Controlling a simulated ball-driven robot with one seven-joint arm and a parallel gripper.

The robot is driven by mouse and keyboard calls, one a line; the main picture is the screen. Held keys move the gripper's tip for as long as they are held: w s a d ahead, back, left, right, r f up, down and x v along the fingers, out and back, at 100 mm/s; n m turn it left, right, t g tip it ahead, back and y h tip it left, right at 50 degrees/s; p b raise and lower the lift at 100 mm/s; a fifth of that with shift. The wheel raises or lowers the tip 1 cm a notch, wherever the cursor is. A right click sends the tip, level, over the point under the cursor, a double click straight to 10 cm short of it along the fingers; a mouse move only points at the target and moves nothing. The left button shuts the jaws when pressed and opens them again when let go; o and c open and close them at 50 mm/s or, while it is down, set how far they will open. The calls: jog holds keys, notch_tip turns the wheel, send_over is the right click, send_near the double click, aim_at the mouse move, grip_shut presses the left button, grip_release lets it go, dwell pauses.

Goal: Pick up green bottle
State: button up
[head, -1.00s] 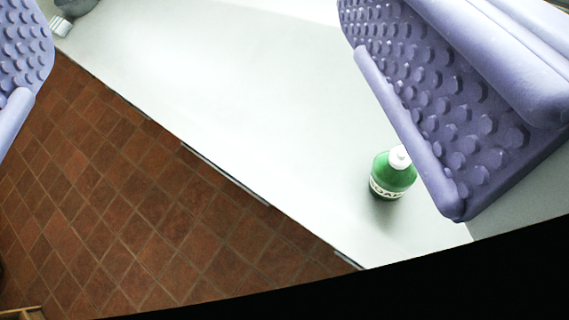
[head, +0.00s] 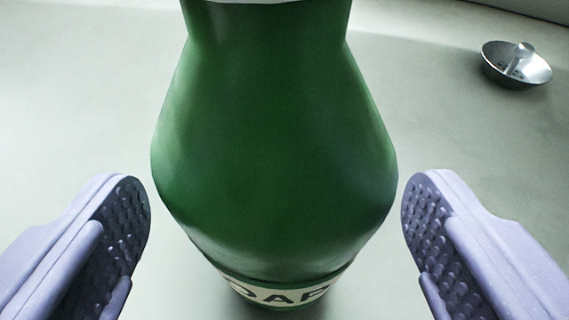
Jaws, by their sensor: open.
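The green bottle (head: 275,140) fills the middle of the head view, very close to the camera. It stands on the pale counter, with a light label band low on its body that shows part of the word SOAP. Its top is cut off by the upper edge of the picture. My gripper (head: 276,215) is open, with one purple studded finger to the left of the bottle and one to the right. A gap shows between each finger and the bottle, so neither appears to touch it.
A small metal dish (head: 516,68) with a knob in its middle sits at the upper right, well apart from the bottle. The pale counter (head: 80,90) around the bottle is otherwise clear. A raised edge runs along the back at the top right.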

jog(key=shift+w, duration=0.15)
jog(key=c, duration=1.3)
jog(key=shift+r, duration=0.1)
